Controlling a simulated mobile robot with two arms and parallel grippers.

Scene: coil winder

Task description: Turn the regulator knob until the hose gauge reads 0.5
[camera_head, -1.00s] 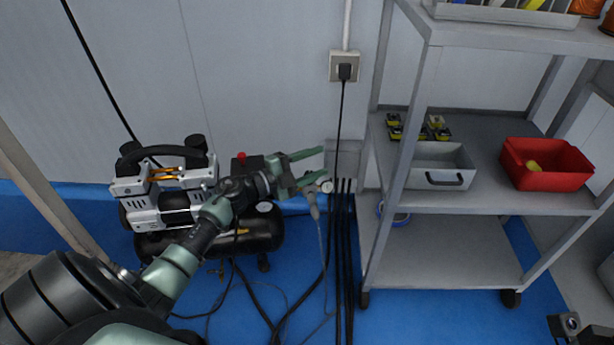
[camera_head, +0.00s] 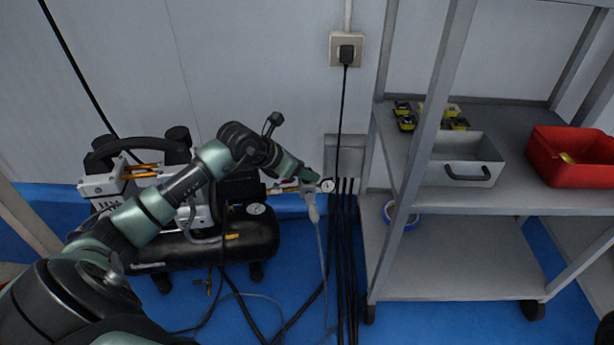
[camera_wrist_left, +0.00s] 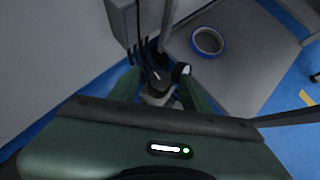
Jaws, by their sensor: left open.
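The small round white gauge (camera_head: 327,185) is on the hose fitting to the right of the compressor (camera_head: 240,232); its reading is too small to make out. It also shows in the left wrist view (camera_wrist_left: 181,70), edge-on. My left gripper (camera_head: 313,178) reaches down to this fitting from the left, with its fingers apart. In the left wrist view the left gripper (camera_wrist_left: 160,88) has a grey fitting (camera_wrist_left: 157,97) between its open fingers; contact cannot be told. I cannot pick out the regulator knob clearly. My right gripper is not in view.
A second dial (camera_head: 256,209) is on the compressor tank. Dark cables (camera_head: 345,250) hang along the wall beside the fitting. A grey shelf cart (camera_head: 450,265) stands close on the right, with a blue tape roll (camera_head: 388,214) on its lower shelf. A wall socket (camera_head: 346,49) is above.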

